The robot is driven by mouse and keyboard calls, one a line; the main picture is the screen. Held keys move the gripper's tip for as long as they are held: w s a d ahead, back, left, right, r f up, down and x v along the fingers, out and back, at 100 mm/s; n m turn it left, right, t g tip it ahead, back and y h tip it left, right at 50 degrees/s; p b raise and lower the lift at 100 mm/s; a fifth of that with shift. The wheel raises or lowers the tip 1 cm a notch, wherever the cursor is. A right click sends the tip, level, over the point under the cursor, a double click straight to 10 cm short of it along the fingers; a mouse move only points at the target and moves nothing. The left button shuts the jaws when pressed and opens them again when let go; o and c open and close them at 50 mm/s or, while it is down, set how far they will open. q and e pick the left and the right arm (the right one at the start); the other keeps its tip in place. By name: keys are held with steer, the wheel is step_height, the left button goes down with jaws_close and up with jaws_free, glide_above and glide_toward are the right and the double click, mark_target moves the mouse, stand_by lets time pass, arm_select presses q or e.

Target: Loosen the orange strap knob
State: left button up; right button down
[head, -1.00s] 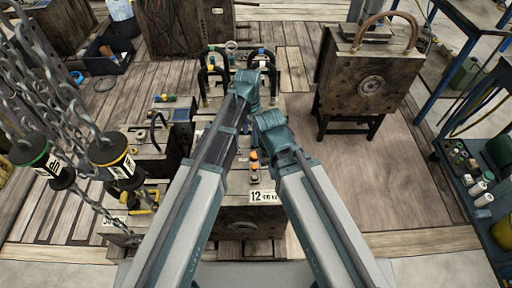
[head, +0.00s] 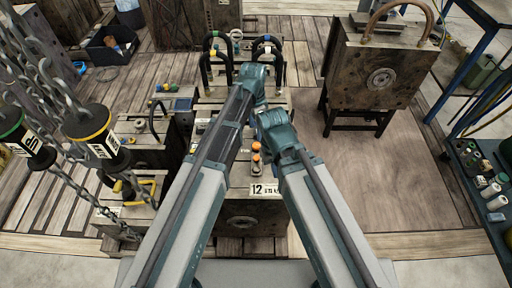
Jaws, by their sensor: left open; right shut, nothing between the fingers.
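Two small orange pieces stand close together on the mould block marked 12 (head: 240,207): an upper orange cap (head: 256,146) and a lower orange knob (head: 256,158). I cannot tell which one is the strap knob, and no strap shows clearly. My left gripper (head: 262,66) is beyond them, near the black looped handles; its fingers are mostly hidden by its wrist, and it is open. My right gripper (head: 266,117) is shut and empty, just above the orange pieces in the picture and apart from them.
Black looped handles (head: 277,58) rise behind my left gripper. Hanging chains with dark weights (head: 92,132) are at left. A large mould on a stand (head: 375,80) is at right. A shelf cart (head: 484,180) lines the right edge. Bare floor (head: 385,190) lies between.

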mark_target(256, 145)
arm_select(q)
steer(key=f+b, duration=0.3)
steer(key=f, duration=0.1)
steer(key=f+b, duration=0.4)
steer(key=shift+s+d, duration=0.1)
steer(key=shift+s, duration=0.1)
arm_select(e)
step_height(256, 145, down, 8)
steer(key=shift+f, duration=0.1)
arm_select(q)
jaws_close()
